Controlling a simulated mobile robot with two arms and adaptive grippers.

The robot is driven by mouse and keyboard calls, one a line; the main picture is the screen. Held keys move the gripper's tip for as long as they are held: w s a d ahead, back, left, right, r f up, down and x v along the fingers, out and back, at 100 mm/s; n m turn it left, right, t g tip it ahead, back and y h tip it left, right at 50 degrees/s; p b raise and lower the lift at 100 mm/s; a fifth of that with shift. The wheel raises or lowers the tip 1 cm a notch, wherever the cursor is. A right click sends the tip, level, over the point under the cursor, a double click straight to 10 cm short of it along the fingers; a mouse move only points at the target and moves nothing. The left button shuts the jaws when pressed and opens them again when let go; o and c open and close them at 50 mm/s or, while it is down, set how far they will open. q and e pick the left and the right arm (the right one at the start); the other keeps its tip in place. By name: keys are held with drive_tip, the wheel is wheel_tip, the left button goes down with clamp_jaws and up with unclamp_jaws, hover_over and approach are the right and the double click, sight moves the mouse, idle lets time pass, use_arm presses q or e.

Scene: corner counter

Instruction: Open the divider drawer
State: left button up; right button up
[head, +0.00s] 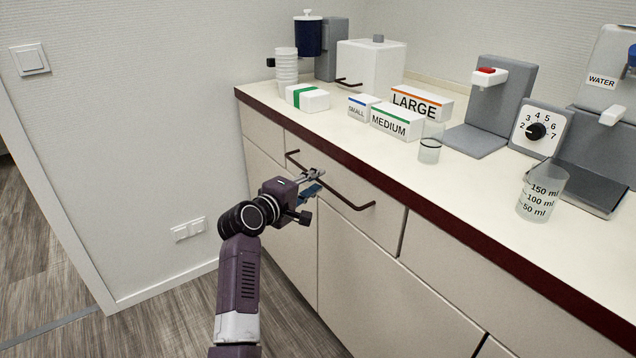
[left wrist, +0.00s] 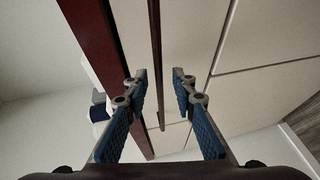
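The drawer front (head: 386,213) under the counter is pale, with a long dark bar handle (head: 345,195) across it. It looks flush with the cabinet, and its inside is hidden. No label marks it as the divider drawer. My left gripper (head: 316,180) is at the left part of the handle. In the left wrist view my left gripper (left wrist: 158,80) has its blue-padded fingers apart, and the handle bar (left wrist: 156,55) runs through the gap between them in the picture. Contact with the bar cannot be told. My right gripper is not in view.
The counter (head: 330,123) has a dark red edge and overhangs the drawers. A beaker (head: 541,192), a glass (head: 430,146), boxes marked LARGE (head: 421,103) and MEDIUM (head: 396,122), and dispensers stand on it. Floor (head: 190,310) left of the cabinets is clear.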

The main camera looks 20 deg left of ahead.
use_arm(q)
drive_tip(key=shift+x, duration=0.8)
clamp_jaws()
